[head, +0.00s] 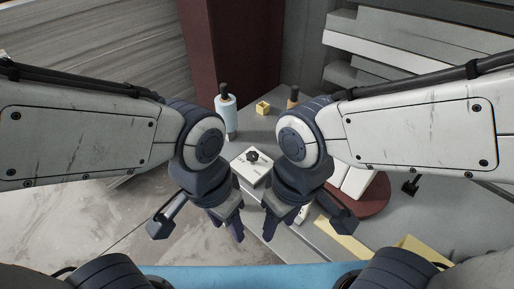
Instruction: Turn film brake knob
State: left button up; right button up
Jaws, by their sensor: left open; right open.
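A small black knob (253,156) sits on top of a pale box (243,170) near the front edge of the grey table, between my two arms. My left gripper (228,228) is open and empty, in front of the box and a little to its left in the picture. My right gripper (276,229) is open and empty, in front of the box and a little to its right. Both grippers point down and appear apart from the knob. My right wrist may hide part of the box's right side.
A pale bottle with a dark top (227,114) and a small yellow box (262,107) stand behind the knob. A dark red round base (370,199) with white blocks is at the right. Yellow sheets (343,240) lie near the front right. Grey boards (405,45) are stacked behind.

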aim_at(252, 156)
jog(key=k, duration=0.5)
jog(key=u, duration=1)
jog(key=i, duration=0.75)
jog(key=z, duration=2.35)
